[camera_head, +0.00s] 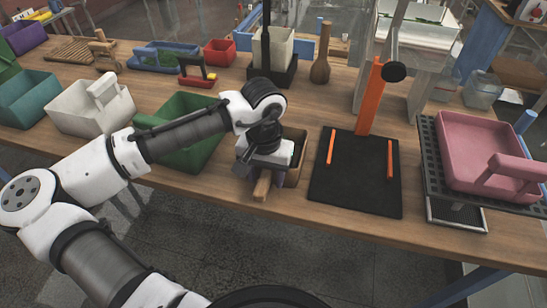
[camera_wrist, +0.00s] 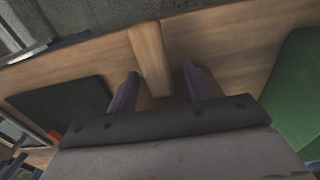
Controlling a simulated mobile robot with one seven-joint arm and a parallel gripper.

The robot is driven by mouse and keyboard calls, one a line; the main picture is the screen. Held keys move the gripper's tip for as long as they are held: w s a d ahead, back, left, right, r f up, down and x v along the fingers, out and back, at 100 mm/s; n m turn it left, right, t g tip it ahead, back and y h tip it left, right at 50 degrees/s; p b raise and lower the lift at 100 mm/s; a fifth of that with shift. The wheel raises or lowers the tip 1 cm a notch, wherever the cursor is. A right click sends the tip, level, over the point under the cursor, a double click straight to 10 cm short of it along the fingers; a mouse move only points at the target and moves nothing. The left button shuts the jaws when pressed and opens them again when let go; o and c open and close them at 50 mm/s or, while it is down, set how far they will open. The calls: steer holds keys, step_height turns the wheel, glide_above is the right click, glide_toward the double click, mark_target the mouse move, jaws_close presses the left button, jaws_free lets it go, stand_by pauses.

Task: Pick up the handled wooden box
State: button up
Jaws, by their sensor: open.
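The handled wooden box (camera_head: 293,177) stands near the front edge of the table, between the green box and the black mat. It is mostly hidden under my gripper (camera_head: 262,170). Its light wooden handle (camera_head: 262,188) sticks out toward the front edge. In the wrist view the handle (camera_wrist: 149,52) runs up the picture between the two fingers of my gripper (camera_wrist: 161,76). The fingers are open, one on each side of the handle, with visible gaps. The box's inside is mostly hidden.
A green box (camera_head: 185,160) stands close on the left, and a white handled box (camera_head: 75,112) further left. A black mat (camera_head: 350,190) with an orange post (camera_head: 370,95) is close on the right. A pink handled box (camera_head: 490,150) sits on a black grate at far right.

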steer(key=shift+f, duration=0.9)
jaws_close()
